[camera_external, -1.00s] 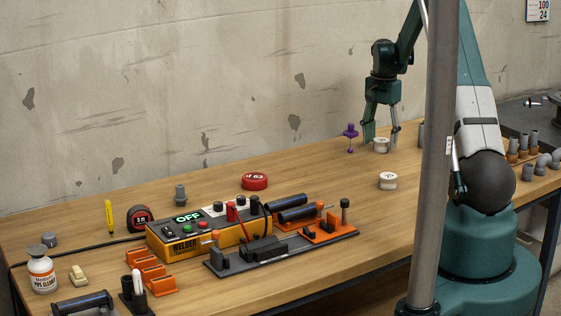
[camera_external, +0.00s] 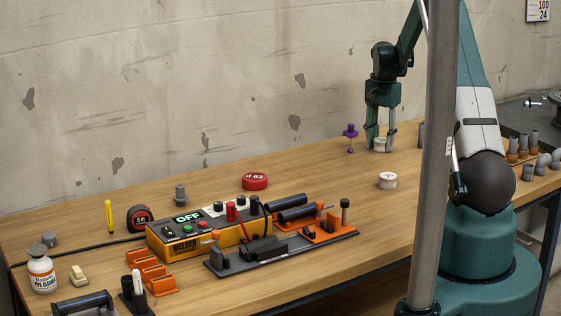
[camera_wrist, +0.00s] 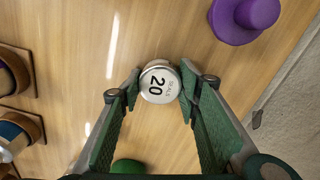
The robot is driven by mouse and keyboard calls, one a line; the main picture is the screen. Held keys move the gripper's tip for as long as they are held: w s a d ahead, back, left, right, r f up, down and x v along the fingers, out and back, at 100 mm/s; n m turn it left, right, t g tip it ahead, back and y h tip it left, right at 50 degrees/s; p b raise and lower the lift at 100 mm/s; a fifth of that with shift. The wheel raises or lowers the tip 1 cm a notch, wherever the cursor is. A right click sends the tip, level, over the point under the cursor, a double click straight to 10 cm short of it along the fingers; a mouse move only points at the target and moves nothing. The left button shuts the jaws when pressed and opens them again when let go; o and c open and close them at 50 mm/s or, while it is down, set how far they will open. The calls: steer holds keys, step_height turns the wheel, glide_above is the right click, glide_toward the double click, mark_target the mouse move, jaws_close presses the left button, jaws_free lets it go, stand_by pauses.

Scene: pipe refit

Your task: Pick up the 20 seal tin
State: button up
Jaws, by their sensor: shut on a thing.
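The 20 seal tin (camera_wrist: 158,84) is a small round white tin with "20" and "SEALS" on its lid. In the wrist view it sits between the two fingertips of my gripper (camera_wrist: 156,90), which touch it on both sides. In the external view the tin (camera_external: 380,145) stands on the bench, partly hidden by my gripper (camera_external: 381,142). The gripper points down and is shut on the tin. A second white tin (camera_external: 388,180) stands apart, nearer the bench's front edge; its label is too small to read.
A purple knobbed part (camera_external: 350,135) stands just left of the gripper; it also shows in the wrist view (camera_wrist: 240,18). A red tin (camera_external: 255,181), the yellow welder (camera_external: 195,236) and a clamp fixture (camera_external: 280,247) are further left. A grey post (camera_external: 436,150) crosses the foreground. Bare wood surrounds the tin.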

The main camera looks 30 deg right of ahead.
mark_target(381, 140)
steer(key=shift+r+p, duration=0.7)
steer(key=shift+r, duration=4.3)
